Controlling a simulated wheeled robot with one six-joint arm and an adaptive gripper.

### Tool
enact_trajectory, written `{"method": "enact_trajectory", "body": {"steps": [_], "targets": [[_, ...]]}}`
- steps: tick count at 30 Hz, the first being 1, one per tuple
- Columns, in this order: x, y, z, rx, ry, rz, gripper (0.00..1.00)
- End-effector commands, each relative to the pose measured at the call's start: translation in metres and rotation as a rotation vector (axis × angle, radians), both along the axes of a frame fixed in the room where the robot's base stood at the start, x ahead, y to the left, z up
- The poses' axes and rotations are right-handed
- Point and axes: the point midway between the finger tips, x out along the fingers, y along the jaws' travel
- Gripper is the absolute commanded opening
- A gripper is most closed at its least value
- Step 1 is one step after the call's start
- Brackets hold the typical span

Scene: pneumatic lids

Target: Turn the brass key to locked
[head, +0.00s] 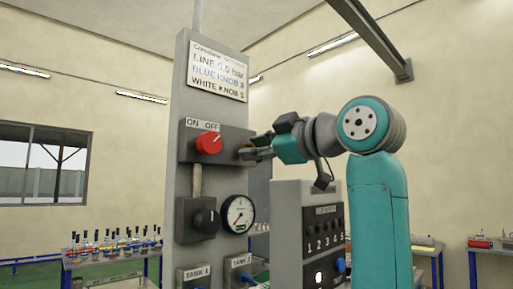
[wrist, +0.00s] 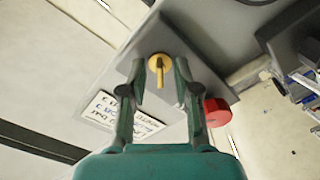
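The brass key (wrist: 160,74) stands out from a round brass lock face (wrist: 157,60) on a grey box side in the wrist view. Its grip looks like a narrow bar running along the picture's vertical. My gripper (wrist: 159,80) is open, with one finger on each side of the key and a gap to both. In the head view my gripper (head: 257,149) reaches in from the right to the side of the ON/OFF box (head: 187,144). A small brass-coloured bit shows there, mostly hidden by the fingers. Labels for the key's positions are not visible.
A red knob (head: 209,143) on the box front sits close to my right finger in the wrist view (wrist: 217,112). Below are a black knob (head: 206,220) and a gauge (head: 238,214). A numbered grey panel (head: 307,195) stands right, below my arm.

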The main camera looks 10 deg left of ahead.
Motion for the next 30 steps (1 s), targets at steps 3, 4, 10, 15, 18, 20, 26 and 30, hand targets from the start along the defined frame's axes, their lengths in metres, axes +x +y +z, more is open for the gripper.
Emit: {"method": "enact_trajectory", "body": {"steps": [3, 4, 10, 15, 18, 20, 26, 30], "targets": [[-0.0002, 0.0, 0.0001, 0.0, 0.0, 0.0, 0.31], [-0.0002, -0.0001, 0.0001, 0.0, 0.0, 0.0, 0.31], [-0.0002, -0.0001, 0.0001, 0.001, 0.0, 0.001, 0.0], [-0.0001, -0.0001, 0.0003, 0.001, -0.001, 0.0, 0.0], [0.0001, 0.0, 0.0004, 0.004, 0.003, 0.0, 0.0], [0.0001, 0.0001, 0.0003, 0.009, 0.009, 0.0, 0.0], [0.0002, 0.0001, 0.0003, 0.052, 0.065, 0.0, 0.0], [0.0004, 0.0001, 0.0004, 0.109, 0.138, 0.0, 0.0]]}}
